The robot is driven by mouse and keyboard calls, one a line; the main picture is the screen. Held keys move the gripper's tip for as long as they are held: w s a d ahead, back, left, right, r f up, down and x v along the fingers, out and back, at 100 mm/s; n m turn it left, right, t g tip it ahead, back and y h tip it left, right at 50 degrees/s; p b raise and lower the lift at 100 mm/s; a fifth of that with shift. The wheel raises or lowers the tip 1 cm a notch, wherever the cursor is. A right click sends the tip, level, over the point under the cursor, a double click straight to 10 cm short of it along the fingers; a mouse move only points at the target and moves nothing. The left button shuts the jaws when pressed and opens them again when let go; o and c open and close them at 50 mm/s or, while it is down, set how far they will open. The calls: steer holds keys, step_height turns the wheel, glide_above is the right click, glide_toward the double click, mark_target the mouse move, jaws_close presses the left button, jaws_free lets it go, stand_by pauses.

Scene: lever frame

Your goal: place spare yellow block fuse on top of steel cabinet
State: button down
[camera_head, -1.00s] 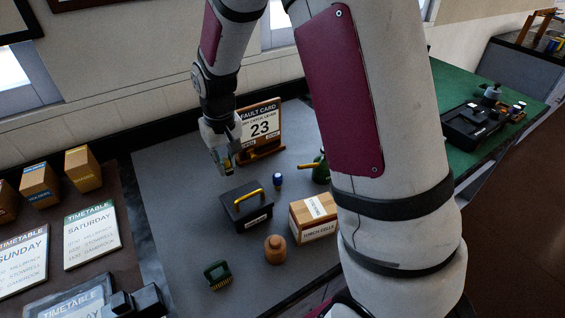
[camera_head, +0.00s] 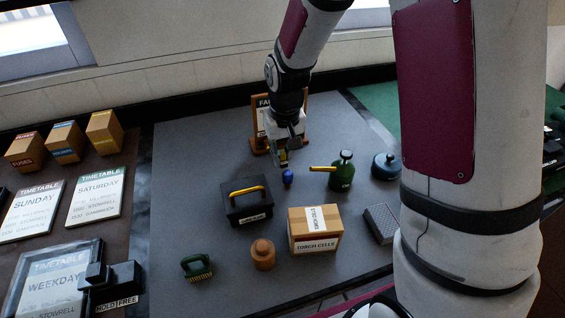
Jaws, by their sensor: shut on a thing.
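My gripper (camera_head: 282,158) is in the upper middle of the head view, above the grey bench top and in front of the fault card stand. It is shut on a small yellow thing (camera_head: 283,156), which looks like the yellow block fuse. Most of the fuse is hidden by the fingers. I cannot identify a steel cabinet in this view.
The fault card stand (camera_head: 259,125) is behind my gripper.

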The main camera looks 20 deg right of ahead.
mark_target(282, 159)
steer(key=shift+f, duration=1.85)
steer(key=shift+f, duration=0.15)
steer(key=c, duration=1.5)
jaws_free()
steer(key=shift+c, duration=0.2)
